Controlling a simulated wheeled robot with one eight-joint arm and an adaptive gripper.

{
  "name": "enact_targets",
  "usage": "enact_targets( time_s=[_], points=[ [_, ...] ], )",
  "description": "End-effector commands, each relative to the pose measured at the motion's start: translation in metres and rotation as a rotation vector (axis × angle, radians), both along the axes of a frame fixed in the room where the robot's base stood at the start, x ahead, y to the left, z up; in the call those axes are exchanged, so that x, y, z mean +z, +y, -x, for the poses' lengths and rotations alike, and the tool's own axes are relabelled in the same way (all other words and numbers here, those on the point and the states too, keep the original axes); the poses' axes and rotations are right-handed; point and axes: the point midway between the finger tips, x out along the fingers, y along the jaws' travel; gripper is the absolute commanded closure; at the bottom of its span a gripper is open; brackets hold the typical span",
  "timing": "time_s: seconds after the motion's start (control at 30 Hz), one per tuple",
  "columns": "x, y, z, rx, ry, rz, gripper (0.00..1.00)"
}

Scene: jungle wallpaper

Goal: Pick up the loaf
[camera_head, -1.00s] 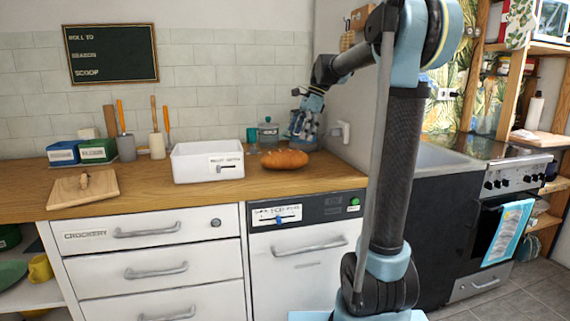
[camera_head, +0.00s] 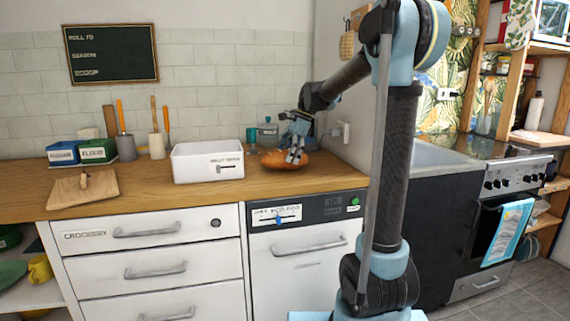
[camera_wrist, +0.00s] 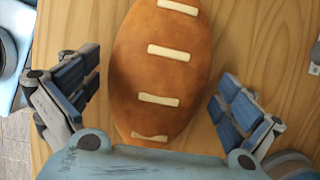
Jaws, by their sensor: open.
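The loaf (camera_head: 283,161) is brown and oval, lying on the wooden counter to the right of the white bin. In the wrist view the loaf (camera_wrist: 163,70) shows pale stripes across its top and runs lengthwise away from my gripper. My gripper (camera_head: 296,157) is over the loaf and hides part of it. In the wrist view my gripper (camera_wrist: 158,98) is open, with one finger on each side of the loaf's near part. Gaps of bare wood show between the fingers and the loaf. The fingers' exact height above the counter is hard to tell.
A white bin (camera_head: 192,163) stands left of the loaf. A glass jar (camera_head: 268,133) and a teal cup (camera_head: 251,137) stand behind it. The wall is close on the right. A cutting board (camera_head: 66,189) lies far left. Counter in front of the loaf is clear.

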Motion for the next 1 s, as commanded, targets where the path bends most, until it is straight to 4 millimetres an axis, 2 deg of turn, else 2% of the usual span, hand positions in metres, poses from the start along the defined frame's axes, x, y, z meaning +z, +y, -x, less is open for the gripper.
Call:
enact_targets(
  time_s=[0.2,0.47,0.7,1.0],
  points=[
    [-0.019,0.008,0.002,0.002,-0.001,0.000,0.00],
    [-0.021,0.009,0.002,0.001,-0.001,0.000,0.00],
    [-0.021,0.008,0.002,0.001,-0.001,0.000,0.54],
    [-0.020,0.008,0.002,0.001,-0.001,0.000,0.56]
  ],
)
